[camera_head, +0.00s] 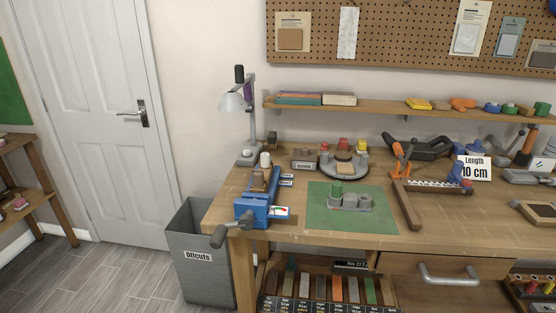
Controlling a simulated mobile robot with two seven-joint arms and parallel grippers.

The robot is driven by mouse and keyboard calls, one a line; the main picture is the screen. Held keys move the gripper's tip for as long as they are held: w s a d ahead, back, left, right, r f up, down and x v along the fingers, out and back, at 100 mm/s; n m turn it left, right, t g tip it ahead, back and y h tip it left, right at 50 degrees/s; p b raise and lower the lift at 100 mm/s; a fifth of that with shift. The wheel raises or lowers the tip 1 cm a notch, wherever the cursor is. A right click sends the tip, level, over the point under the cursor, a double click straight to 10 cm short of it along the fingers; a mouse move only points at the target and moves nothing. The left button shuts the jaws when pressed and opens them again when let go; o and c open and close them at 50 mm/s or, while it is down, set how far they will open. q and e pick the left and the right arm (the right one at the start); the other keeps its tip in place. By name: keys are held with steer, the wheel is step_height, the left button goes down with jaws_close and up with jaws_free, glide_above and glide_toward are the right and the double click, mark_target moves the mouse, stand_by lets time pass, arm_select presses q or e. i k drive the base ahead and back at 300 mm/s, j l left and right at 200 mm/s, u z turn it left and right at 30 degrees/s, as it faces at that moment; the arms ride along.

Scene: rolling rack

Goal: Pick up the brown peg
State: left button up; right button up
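No peg in view can be told for certain as the brown peg. A small dark-brown round piece (343,156) sits near the middle of a round grey turntable (326,171) on the workbench. Red, yellow and grey pieces stand around it, and a light wooden block lies at its front. A brown piece (259,181) also shows at the blue vise (254,212) at the bench's left end; its shape is unclear. Neither of my grippers is in view.
A grey bin (202,262) labelled Offcuts stands left of the workbench (290,231). A desk lamp (236,101) rises at the back left. A shelf (375,108) runs above the bench.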

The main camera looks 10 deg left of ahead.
mark_target(258, 175)
steer(key=i+j, duration=0.1)
steer(key=i, duration=0.35)
steer(key=i+j, duration=0.1)
steer(key=i, duration=0.35)
